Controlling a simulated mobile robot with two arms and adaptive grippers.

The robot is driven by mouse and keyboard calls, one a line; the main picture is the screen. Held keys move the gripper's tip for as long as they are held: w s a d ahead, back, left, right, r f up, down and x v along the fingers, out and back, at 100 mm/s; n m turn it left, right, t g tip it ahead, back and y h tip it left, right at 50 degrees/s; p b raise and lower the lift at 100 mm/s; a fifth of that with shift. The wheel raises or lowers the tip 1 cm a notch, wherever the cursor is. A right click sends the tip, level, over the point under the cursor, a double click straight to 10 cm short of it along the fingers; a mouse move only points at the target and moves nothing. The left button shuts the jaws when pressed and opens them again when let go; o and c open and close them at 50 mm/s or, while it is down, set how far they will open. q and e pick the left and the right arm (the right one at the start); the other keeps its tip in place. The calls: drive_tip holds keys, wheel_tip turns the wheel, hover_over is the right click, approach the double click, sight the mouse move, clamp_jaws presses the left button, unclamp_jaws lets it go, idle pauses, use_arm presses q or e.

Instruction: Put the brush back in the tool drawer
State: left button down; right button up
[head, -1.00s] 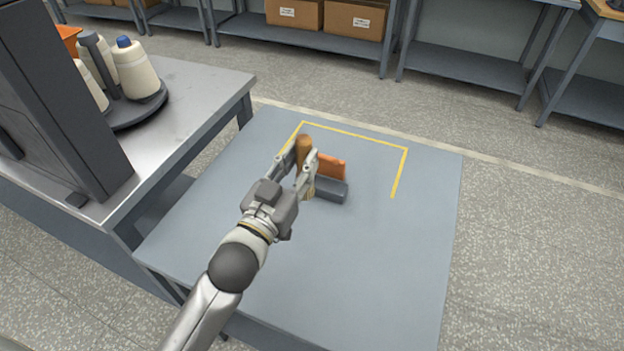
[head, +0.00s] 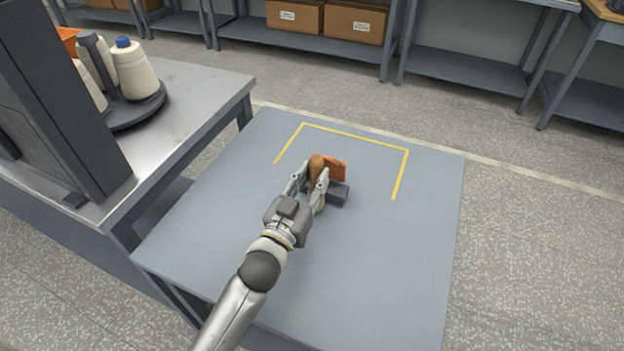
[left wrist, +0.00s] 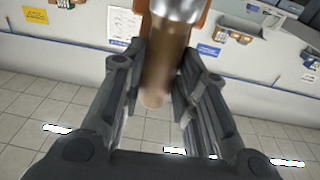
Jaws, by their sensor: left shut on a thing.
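My left gripper (head: 307,184) is shut on the brush (head: 317,166), over the grey table. In the head view the brush's brown wooden handle points up between the fingers, and pale bristles show below them. The left wrist view shows the brown handle (left wrist: 160,72) between the fingers, with a silvery band at the top of the picture. The gripper partly hides the brush, and I cannot tell whether the bristles touch the table. No tool drawer can be made out for sure. My right gripper is not in view.
An orange piece (head: 332,165) and a dark grey block (head: 338,192) are just right of the brush, partly hidden. A yellow line (head: 355,136) marks the far part of the table (head: 400,250). A steel bench (head: 190,100) with thread cones (head: 137,70) stands left. The table's right side is clear.

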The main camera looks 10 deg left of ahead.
use_arm(q)
drive_tip(key=shift+f, duration=0.1)
drive_tip(key=shift+f, duration=0.1)
drive_tip(key=c, duration=1.1)
unclamp_jaws()
